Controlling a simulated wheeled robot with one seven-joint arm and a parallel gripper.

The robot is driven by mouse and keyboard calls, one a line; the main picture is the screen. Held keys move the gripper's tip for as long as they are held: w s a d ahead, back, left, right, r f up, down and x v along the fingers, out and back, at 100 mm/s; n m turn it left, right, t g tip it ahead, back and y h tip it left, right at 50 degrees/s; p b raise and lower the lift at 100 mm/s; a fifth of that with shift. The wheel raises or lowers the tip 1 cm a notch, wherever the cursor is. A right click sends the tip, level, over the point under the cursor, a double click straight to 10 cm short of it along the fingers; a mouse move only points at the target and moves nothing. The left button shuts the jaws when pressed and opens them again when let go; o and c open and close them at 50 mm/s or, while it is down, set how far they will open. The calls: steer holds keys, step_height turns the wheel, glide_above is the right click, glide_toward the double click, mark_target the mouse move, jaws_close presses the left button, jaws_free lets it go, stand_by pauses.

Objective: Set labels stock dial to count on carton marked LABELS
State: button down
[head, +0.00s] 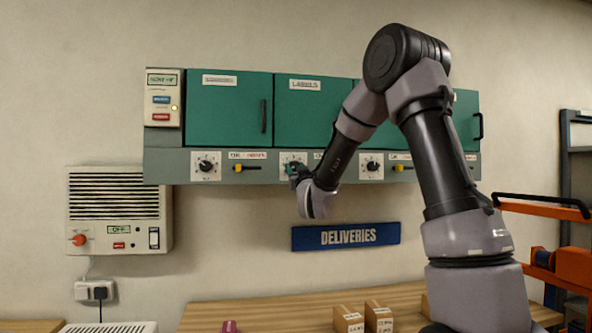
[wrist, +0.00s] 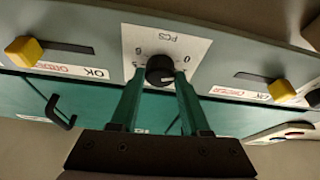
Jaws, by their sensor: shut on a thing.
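The labels stock dial (wrist: 160,68) is a black knob on a white plate marked PCS, seen upside down in the wrist view. A pale pointer line shows on the knob, but I cannot tell which number it points to. My gripper (wrist: 160,78) is shut on the knob, one green finger on each side. In the head view my gripper (head: 293,171) is at the dial below the green door labelled LABELS (head: 305,85), and it hides most of that dial. Two cartons (head: 348,319) (head: 379,317) stand on the bench; their print is too small to read.
Yellow sliders (wrist: 22,51) (wrist: 281,91) flank the dial. Other dials (head: 206,166) (head: 371,168) sit on the same grey strip. A DELIVERIES sign (head: 346,236) hangs below. The wooden bench (head: 270,315) and a wall unit (head: 115,210) are lower down.

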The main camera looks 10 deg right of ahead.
steer(key=m+h, duration=0.1)
steer(key=m, duration=0.1)
steer(key=m+h, duration=0.1)
steer(key=m, duration=0.2)
steer(key=m+h, duration=0.1)
steer(key=m, duration=0.1)
steer(key=shift+a+m+h, duration=0.25)
steer(key=shift+m+h, duration=0.15)
steer(key=m+g+h, duration=0.1)
steer(key=m, duration=0.1)
steer(key=m+g+h, duration=0.1)
steer(key=m, duration=0.2)
steer(key=m+h, duration=0.1)
steer(key=m, duration=0.2)
steer(key=shift+a+r+g, duration=0.1)
steer(key=shift+r+g, duration=0.05)
steer(key=shift+g, duration=0.25)
steer(key=m+g, duration=0.1)
steer(key=m, duration=0.2)
steer(key=m+g+h, duration=0.1)
steer(key=m, duration=0.2)
steer(key=shift+r, duration=0.15)
steer(key=m+g, duration=0.1)
steer(key=m, duration=0.1)
steer(key=m+g, duration=0.1)
steer(key=m, duration=0.2)
steer(key=shift+y, duration=0.4)
steer(key=shift+c, duration=1.9)
jaws_free()
